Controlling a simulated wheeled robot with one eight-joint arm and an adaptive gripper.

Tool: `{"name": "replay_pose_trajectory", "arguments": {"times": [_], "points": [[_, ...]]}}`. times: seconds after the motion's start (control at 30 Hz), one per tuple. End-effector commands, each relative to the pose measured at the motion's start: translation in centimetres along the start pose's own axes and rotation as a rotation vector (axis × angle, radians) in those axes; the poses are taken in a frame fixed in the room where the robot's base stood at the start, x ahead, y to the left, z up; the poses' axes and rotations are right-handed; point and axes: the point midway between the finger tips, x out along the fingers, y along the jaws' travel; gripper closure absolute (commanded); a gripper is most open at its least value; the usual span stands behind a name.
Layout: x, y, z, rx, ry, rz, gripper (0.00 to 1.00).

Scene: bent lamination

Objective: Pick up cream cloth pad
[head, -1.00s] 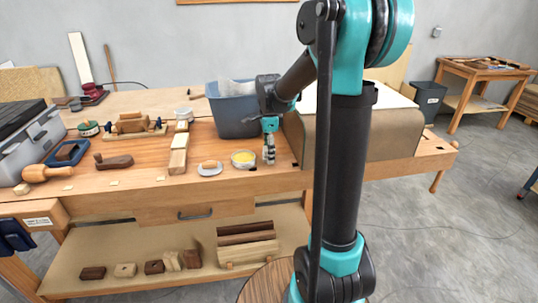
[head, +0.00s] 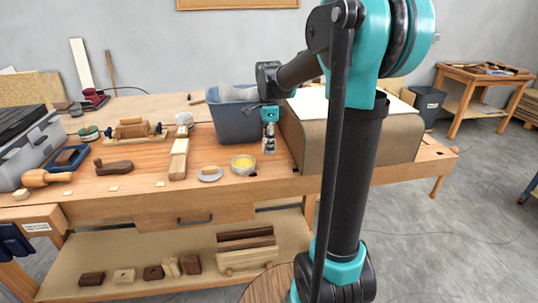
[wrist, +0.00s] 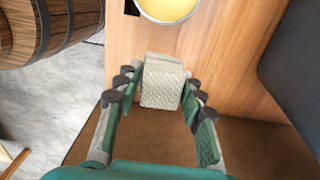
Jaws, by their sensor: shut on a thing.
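The cream cloth pad (wrist: 162,84) is a small pale block with a woven texture in the wrist view. It sits between the fingertips of my gripper (wrist: 161,88), which is shut on it. In the head view my gripper (head: 269,138) is at the front of the workbench, just right of the yellow-filled bowl and in front of the blue-grey bin. The pad is too small there to make out clearly. I cannot tell how far the pad is above the bench top.
A bowl of yellow paste (head: 243,163) stands close left of my gripper. The blue-grey bin (head: 235,122) is behind it and a large brown curved form (head: 385,140) stands to the right. A wooden barrel (wrist: 42,28) shows at the wrist view's upper left.

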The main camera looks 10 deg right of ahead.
Motion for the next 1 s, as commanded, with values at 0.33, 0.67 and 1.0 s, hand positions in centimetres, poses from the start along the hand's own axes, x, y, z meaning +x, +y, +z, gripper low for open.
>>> {"name": "replay_pose_trajectory", "arguments": {"times": [0.33,0.67,1.0], "points": [[-9.5,0.0,0.0,0.0,-0.001,0.0,0.83],[-13.8,0.0,0.0,0.0,-0.002,0.0,0.83],[-14.3,0.0,0.0,0.0,-0.002,0.0,0.83]]}}
